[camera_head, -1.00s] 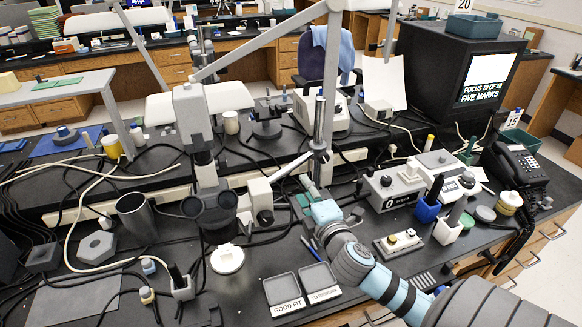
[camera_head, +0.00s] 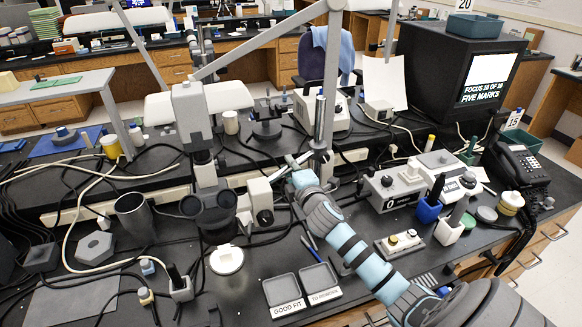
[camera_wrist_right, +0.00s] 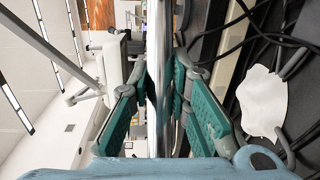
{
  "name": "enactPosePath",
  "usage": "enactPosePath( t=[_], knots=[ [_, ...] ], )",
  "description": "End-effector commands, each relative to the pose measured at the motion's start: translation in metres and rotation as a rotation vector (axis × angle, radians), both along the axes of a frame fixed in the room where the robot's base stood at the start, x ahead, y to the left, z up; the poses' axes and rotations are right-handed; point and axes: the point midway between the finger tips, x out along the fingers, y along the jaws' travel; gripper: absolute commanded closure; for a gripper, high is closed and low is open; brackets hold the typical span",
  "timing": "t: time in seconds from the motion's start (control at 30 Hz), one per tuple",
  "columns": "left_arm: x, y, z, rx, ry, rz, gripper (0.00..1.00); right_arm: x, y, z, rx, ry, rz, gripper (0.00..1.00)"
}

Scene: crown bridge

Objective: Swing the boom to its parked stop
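The boom (camera_head: 277,175) is a pale bar running from the upright metal post (camera_head: 319,115) down-left toward the microscope head (camera_head: 190,110) with its dark eyepieces. My right gripper (camera_head: 296,162) is at the boom, just left of the post, and partly hides it. In the right wrist view, a shiny metal rod (camera_wrist_right: 160,60) passes between the teal pads of my right gripper (camera_wrist_right: 162,88). The pads stand on both sides of it with narrow gaps. Contact at the fingertips is hard to make out. My left gripper is not in view. No parked stop can be picked out clearly.
A grey control box (camera_head: 393,190) and a small plate with knobs (camera_head: 399,242) stand right of my arm. Two labelled trays (camera_head: 283,290) lie in front. A metal cup (camera_head: 134,214) stands at left. Cables cross the black bench. A white disc (camera_head: 227,259) lies below the eyepieces.

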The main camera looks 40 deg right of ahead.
Motion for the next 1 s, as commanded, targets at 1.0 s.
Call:
enactPosePath(
  t=[1.0],
  knots=[
    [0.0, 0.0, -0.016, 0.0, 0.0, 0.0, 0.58, 0.021, 0.003, -0.001, 0.002, -0.002, -0.177, 1.0]
  ],
)
